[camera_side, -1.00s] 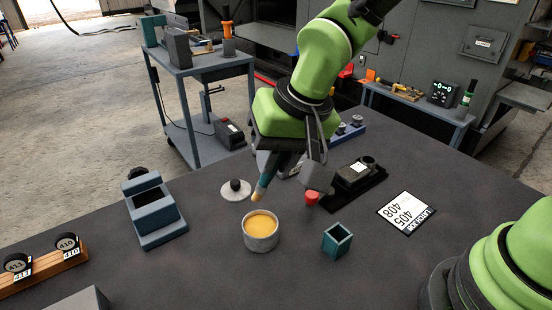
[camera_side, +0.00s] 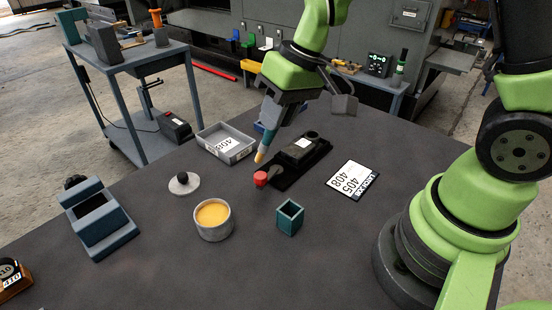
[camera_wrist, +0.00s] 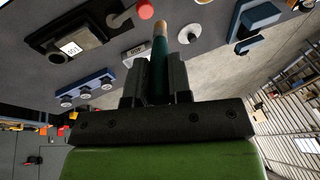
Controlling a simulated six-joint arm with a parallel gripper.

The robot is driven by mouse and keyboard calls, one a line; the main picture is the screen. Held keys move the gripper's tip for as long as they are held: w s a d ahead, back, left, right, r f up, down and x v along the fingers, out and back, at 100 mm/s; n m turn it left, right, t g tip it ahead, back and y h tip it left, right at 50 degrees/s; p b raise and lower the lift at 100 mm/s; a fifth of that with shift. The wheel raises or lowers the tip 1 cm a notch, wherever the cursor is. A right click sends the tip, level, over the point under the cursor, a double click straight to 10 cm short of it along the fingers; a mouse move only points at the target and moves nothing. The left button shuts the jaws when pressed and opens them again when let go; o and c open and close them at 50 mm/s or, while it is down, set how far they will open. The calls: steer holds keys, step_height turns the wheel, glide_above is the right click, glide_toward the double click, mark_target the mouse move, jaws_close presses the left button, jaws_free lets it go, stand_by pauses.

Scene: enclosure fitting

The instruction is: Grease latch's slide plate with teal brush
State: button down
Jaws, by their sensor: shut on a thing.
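My gripper (camera_side: 278,112) is shut on the teal brush (camera_side: 268,135), which slants down with its tan tip lowest. The brush (camera_wrist: 159,60) also shows between the fingers in the wrist view. The latch (camera_side: 302,147) is a dark body with a white label on a black base plate, with a lever ending in a red knob (camera_side: 261,179). The brush tip is just above and left of the latch, near the knob; I cannot tell whether it touches. The latch (camera_wrist: 75,45) is left of the brush in the wrist view. The grease pot (camera_side: 213,222) stands open, full of yellow grease.
An empty teal square holder (camera_side: 290,218) stands right of the pot. A round lid with a black knob (camera_side: 184,184) lies behind the pot. A grey labelled tray (camera_side: 226,146), a blue-grey block (camera_side: 100,220) and a label card (camera_side: 352,180) are around.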

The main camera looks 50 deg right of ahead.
steer(key=w+d+r+n, duration=0.1)
steer(key=d+r, duration=0.2)
steer(key=d, duration=0.5)
steer(key=w+d+r, duration=0.1)
steer(key=d+r, duration=0.2)
steer(key=d, duration=0.4)
steer(key=shift+t+h, duration=0.3)
steer(key=shift+h, duration=0.1)
steer(key=shift+d+f, duration=0.1)
steer(key=shift+f, duration=2.5)
